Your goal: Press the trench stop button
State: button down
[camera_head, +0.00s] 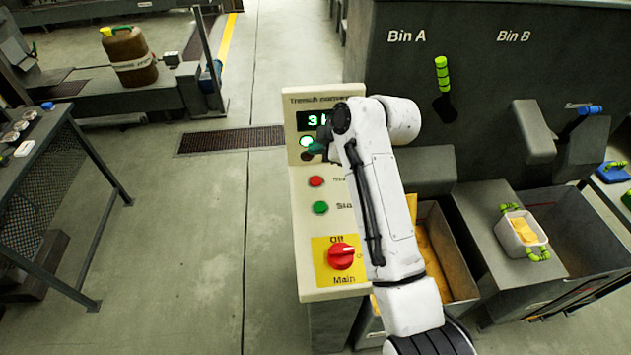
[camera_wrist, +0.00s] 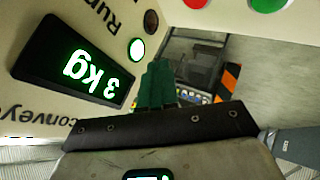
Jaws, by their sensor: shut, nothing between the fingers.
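The pale trench conveyor panel (camera_head: 298,241) stands in the middle of the head view. A small red button (camera_head: 316,181) sits on it above a green button (camera_head: 320,207); the red one's label is partly hidden and hard to read. In the wrist view the red button (camera_wrist: 195,4) is cut by the top edge, with the green button (camera_wrist: 268,4) to its right. My gripper (camera_head: 314,148) has its dark green fingers together and empty, beside the lamps and above the red button in the head view. The fingers (camera_wrist: 156,84) point toward the panel side in the wrist view. Contact with the panel cannot be told.
The panel has a lit display (camera_head: 309,121), a lit green lamp (camera_head: 306,141) and a red main switch (camera_head: 341,256) on yellow. My arm covers the panel's right side. Grey bins (camera_head: 440,110) stand right; open floor (camera_head: 200,220) lies left, then a dark table (camera_head: 60,125).

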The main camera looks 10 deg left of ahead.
aim_at(318, 183)
notch_tip(318, 183, down, 7)
jog(key=b, duration=0.4)
jog(key=shift+f+b, duration=0.2)
jog(key=shift+b, duration=0.1)
dwell(1.6)
jog(key=shift+f, duration=0.4)
jog(key=shift+f+b, duration=0.5)
jog(key=shift+b, duration=0.1)
dwell(0.5)
dwell(0.4)
jog(key=shift+r+p, duration=0.6)
jog(key=shift+r, duration=0.3)
jog(key=shift+r, duration=0.1)
jog(key=shift+r+p, duration=1.75)
jog(key=shift+r, duration=0.65)
